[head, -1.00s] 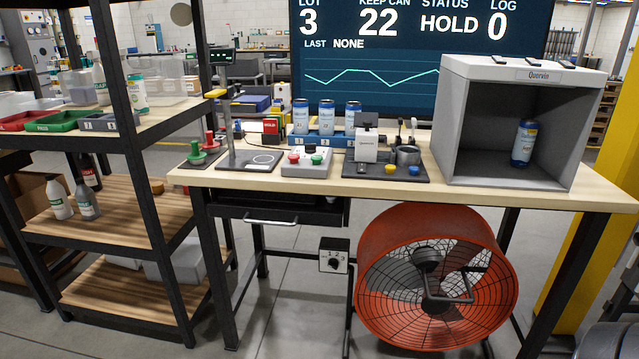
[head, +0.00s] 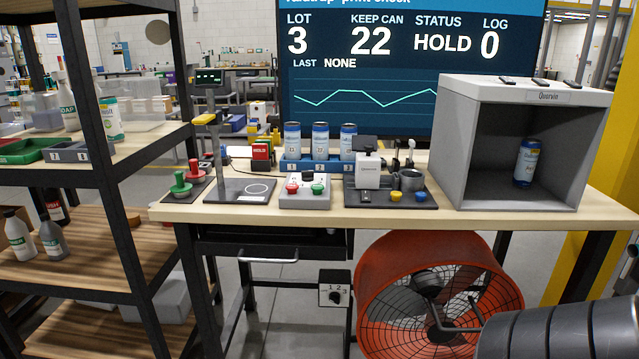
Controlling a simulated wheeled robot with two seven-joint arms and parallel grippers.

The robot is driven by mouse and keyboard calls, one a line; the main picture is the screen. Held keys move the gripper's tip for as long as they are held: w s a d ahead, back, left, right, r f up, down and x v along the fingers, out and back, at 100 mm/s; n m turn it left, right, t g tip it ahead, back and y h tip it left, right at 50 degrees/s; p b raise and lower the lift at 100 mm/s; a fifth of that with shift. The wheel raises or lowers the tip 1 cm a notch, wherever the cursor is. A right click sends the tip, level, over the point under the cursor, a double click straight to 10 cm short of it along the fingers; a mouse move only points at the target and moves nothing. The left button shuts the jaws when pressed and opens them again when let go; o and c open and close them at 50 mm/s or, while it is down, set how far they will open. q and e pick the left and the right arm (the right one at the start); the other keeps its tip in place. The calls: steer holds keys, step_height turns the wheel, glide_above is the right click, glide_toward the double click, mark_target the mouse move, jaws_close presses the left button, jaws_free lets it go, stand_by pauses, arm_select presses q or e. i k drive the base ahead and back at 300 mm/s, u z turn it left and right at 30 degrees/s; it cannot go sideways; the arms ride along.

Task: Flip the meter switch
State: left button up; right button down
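A small white meter-like device (head: 368,172) stands on a dark base plate (head: 360,200) on the bench, with a yellow and a blue button at the plate's front. Left of it is a grey control box (head: 305,199) with a red button, a green button and a black knob on top. I cannot tell which of these carries the meter switch. Neither gripper shows; only a dark rounded part of my arm enters at lower right.
Cans (head: 320,142) stand in a blue rack behind the control box. A grey booth (head: 450,150) holds one can (head: 526,163) at right. An orange fan (head: 375,285) stands under the bench. A shelf rack (head: 120,170) stands at left. The bench's front strip (head: 300,219) is clear.

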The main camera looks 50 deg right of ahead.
mark_target(365, 194)
steer(key=z, duration=0.2)
steer(key=i, duration=1.25)
steer(key=z, duration=1.5)
steer(key=i, duration=0.7)
steer(key=z, duration=0.75)
